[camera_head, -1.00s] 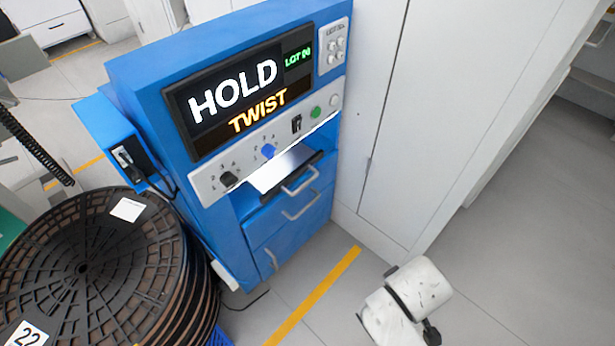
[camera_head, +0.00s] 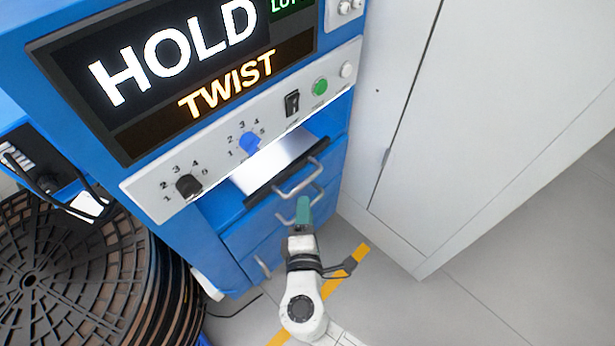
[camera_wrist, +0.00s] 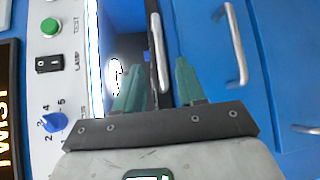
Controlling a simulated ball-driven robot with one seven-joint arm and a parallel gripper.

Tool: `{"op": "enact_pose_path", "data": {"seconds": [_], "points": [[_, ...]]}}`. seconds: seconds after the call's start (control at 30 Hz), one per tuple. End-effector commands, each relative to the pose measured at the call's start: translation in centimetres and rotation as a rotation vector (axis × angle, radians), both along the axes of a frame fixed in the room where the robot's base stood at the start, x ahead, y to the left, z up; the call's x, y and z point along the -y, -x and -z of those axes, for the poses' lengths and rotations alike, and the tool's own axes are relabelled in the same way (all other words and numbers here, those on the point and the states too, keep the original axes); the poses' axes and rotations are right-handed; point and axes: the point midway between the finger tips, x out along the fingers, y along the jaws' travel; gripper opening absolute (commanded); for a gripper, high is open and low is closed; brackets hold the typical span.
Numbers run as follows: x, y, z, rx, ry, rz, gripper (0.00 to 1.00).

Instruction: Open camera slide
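The camera slide is a shallow tray with a dark front edge (camera_head: 260,194) under the control panel of the blue machine. Its silver bar handle (camera_head: 298,181) is on the front. A bright white surface (camera_head: 270,163) shows behind that edge. My gripper (camera_head: 303,203) is at the handle, with green fingers that overlap the drawer front below in the head view. In the wrist view my gripper (camera_wrist: 160,66) is open, one green finger on each side of the slide handle (camera_wrist: 158,40). A gap shows between handle and fingers; contact cannot be told.
A lower drawer handle (camera_wrist: 237,45) lies just right of my fingers in the wrist view. The panel has a blue knob (camera_head: 249,143), a black knob (camera_head: 188,186) and a green button (camera_head: 320,86). Black reels (camera_head: 60,270) stand left; a white cabinet (camera_head: 450,150) stands right.

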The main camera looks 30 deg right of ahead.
Motion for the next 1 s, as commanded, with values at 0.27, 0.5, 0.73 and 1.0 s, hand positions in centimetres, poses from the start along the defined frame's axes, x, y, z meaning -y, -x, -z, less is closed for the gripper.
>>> {"op": "enact_pose_path", "data": {"seconds": [0.27,0.5,0.73,1.0], "points": [[2.5,-4.4,0.7,0.001,-0.002,0.006,0.39],[4.0,-7.4,1.2,0.0,-0.002,0.007,0.39],[4.5,-8.3,1.3,0.0,-0.003,0.006,0.39],[4.6,-8.3,1.3,0.0,-0.003,0.006,0.36]]}}
